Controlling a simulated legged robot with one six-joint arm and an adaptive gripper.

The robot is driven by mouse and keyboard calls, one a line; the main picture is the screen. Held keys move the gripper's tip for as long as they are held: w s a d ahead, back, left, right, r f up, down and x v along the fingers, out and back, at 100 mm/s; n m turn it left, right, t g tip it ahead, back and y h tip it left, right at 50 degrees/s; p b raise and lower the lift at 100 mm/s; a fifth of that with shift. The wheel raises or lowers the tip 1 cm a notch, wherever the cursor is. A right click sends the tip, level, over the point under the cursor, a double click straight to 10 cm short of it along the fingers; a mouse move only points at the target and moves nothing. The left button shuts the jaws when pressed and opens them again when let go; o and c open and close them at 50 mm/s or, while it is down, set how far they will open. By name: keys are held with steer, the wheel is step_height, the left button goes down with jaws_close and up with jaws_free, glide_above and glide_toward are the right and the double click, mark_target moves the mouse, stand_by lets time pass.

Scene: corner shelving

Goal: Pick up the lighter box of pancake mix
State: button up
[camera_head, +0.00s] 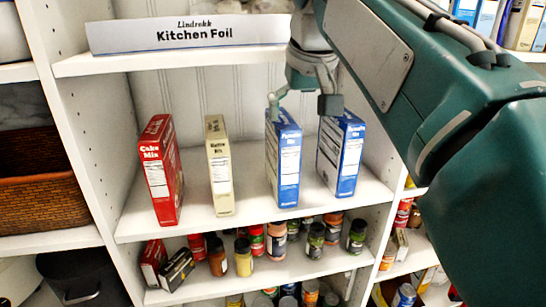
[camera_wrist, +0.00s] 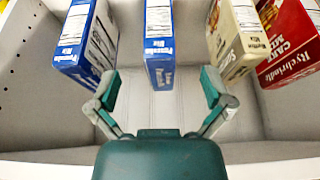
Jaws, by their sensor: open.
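Two blue pancake mix boxes stand upright on the middle shelf: the left blue box (camera_head: 284,160) and the right blue box (camera_head: 342,155). Their blues look close, so I cannot tell surely which is lighter. In the wrist view, one blue box (camera_wrist: 159,45) is in the centre and the other blue box (camera_wrist: 88,42) is at left. My gripper (camera_head: 301,103) is open near the tops of the blue boxes, partly hidden by my arm. In the wrist view, my gripper (camera_wrist: 160,74) has its fingers spread either side of the centre box, with gaps on both sides.
A cream box (camera_head: 220,165) and a red cake mix box (camera_head: 162,170) stand left of the blue boxes. A Kitchen Foil box (camera_head: 190,34) lies on the shelf above. Several spice jars (camera_head: 277,240) crowd the shelf below. The middle shelf's front is clear.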

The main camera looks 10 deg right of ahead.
mark_target(291, 143)
steer(key=x, duration=0.5)
steer(key=w+x, duration=0.1)
steer(key=x, duration=0.4)
steer(key=shift+r, duration=0.15)
steer(key=shift+c, duration=0.3)
steer(key=c, duration=1)
